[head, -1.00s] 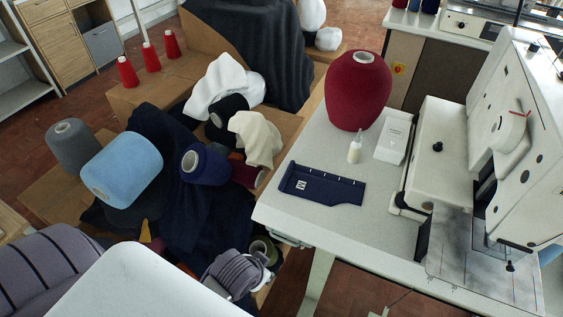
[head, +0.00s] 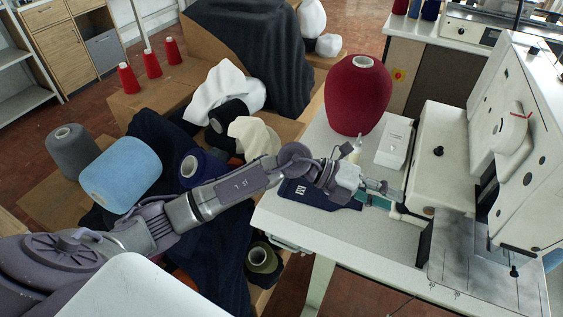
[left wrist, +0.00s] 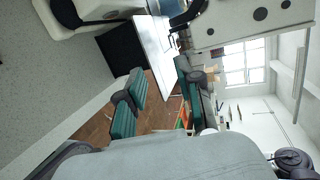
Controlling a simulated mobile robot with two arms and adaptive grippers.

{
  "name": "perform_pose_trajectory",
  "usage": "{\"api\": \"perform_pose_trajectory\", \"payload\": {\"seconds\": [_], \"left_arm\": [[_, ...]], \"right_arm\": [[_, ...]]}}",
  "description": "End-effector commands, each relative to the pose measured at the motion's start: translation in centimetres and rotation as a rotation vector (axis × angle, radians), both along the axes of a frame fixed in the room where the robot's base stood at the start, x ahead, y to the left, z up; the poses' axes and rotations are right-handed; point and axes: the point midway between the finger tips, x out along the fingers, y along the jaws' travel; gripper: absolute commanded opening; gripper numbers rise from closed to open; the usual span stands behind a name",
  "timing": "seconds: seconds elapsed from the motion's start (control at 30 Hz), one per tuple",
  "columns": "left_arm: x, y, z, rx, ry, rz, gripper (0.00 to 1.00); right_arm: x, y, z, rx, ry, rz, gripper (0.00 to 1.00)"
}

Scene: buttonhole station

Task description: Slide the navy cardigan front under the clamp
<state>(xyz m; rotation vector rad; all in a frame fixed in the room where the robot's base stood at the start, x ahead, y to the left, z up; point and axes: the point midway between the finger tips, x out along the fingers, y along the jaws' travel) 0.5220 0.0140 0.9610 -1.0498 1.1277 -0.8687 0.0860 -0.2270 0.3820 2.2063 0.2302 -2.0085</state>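The navy cardigan front (head: 297,191) lies flat on the pale worktable, partly hidden under my left arm. My left gripper (head: 388,196) is over the table by the panel's right end, left of the buttonhole machine. In the left wrist view its teal-padded fingers (left wrist: 158,85) stand apart with no cloth between them. The white buttonhole machine (head: 505,140) stands at the right. Its metal plate (head: 465,262) lies below the head, with a dark clamp-like bar (head: 518,251) above it; the clamp's exact state is too small to tell. My right gripper is not in view.
A large dark red yarn cone (head: 357,95) and a white box (head: 393,143) stand behind my gripper. A small bottle (head: 355,152) is close behind my wrist. The front of the worktable (head: 330,235) is clear. Yarn cones and cloth crowd the left.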

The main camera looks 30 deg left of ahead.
Motion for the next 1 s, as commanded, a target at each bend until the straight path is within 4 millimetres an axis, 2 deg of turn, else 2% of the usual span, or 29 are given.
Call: {"api": "perform_pose_trajectory", "payload": {"seconds": [0.07, 0.1, 0.17, 0.2, 0.3, 0.43, 0.53, 0.67, 1.0], "left_arm": [[0.9, 3.5, -3.1, 0.276, 0.005, -0.075, 0.35], [1.3, 5.8, -4.5, 0.418, 0.023, -0.098, 0.35], [2.0, 9.9, -6.1, 0.621, 0.063, -0.112, 0.35], [2.4, 12.5, -6.6, 0.737, 0.092, -0.109, 0.35], [3.1, 18.3, -6.9, 0.966, 0.168, -0.080, 0.35], [3.4, 23.5, -6.2, 1.153, 0.251, -0.032, 0.35], [3.4, 25.6, -5.7, 1.227, 0.287, -0.007, 0.35], [3.3, 26.6, -6.2, 1.258, 0.305, 0.003, 0.35], [3.2, 26.5, -11.5, 1.256, 0.305, 0.001, 0.35]], "right_arm": [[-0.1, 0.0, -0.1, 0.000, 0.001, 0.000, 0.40], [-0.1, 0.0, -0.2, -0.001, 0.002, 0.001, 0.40], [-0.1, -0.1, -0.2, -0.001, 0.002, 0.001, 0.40], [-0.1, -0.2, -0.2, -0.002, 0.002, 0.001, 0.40], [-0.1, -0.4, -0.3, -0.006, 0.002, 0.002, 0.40], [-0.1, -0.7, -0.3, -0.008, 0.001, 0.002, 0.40], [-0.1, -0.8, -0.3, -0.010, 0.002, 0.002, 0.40], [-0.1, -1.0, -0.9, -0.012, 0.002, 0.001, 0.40], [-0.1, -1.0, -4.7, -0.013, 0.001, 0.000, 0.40]]}}
